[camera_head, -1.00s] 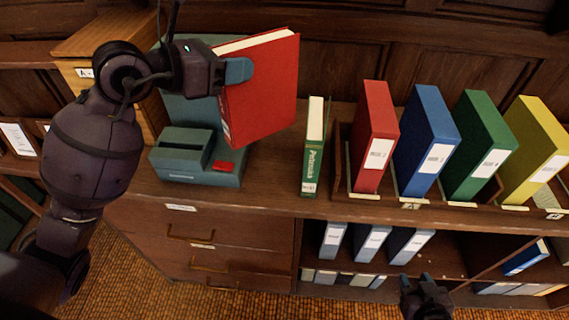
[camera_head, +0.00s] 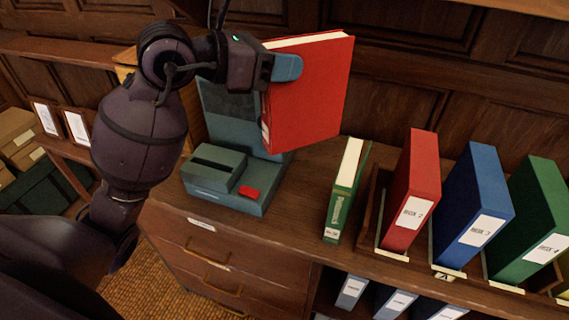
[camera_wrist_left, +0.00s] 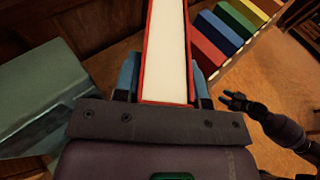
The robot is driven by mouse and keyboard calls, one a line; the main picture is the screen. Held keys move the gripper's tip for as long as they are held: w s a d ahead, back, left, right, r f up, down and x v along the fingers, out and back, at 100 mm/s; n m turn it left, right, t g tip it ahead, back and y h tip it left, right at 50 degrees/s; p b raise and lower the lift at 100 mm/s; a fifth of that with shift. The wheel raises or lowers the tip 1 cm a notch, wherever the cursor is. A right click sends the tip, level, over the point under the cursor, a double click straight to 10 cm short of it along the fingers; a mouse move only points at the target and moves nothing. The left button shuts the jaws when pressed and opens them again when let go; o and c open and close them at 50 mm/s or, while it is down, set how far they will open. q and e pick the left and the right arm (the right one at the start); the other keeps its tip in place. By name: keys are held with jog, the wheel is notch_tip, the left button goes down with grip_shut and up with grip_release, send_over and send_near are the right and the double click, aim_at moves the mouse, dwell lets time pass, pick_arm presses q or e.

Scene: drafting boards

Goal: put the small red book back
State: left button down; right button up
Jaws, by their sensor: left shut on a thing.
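The small red book (camera_head: 312,92) is held upright and slightly tilted above the cabinet top, between the teal machine and the green book. My left gripper (camera_head: 286,68) is shut on the red book near its upper left edge. In the left wrist view the book's pale page edge (camera_wrist_left: 166,50) and red covers stand between the blue fingertips (camera_wrist_left: 166,80) of my left gripper. A thin green book (camera_head: 346,192) stands upright on the cabinet top to the lower right of the red book. My right gripper (camera_wrist_left: 236,100) shows in the left wrist view, apart from everything, its jaws seemingly spread.
A teal machine (camera_head: 226,180) with a red button stands left of the green book. Red (camera_head: 412,190), blue (camera_head: 474,205) and green (camera_head: 530,215) box files stand in holders at right. Wood panelling is close behind. Bare cabinet top (camera_head: 305,190) lies between machine and green book.

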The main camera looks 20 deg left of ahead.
aim_at(283, 148)
pick_arm(q)
notch_tip(283, 148, down, 16)
jog(key=shift+b, duration=0.55)
jog(key=shift+f, duration=0.75)
notch_tip(283, 148, down, 4)
jog(key=shift+r, duration=0.1)
jog(key=shift+b, duration=0.35)
jog(key=c, duration=0.8)
grip_release()
jog(key=shift+f, duration=0.2)
jog(key=shift+o, duration=0.6)
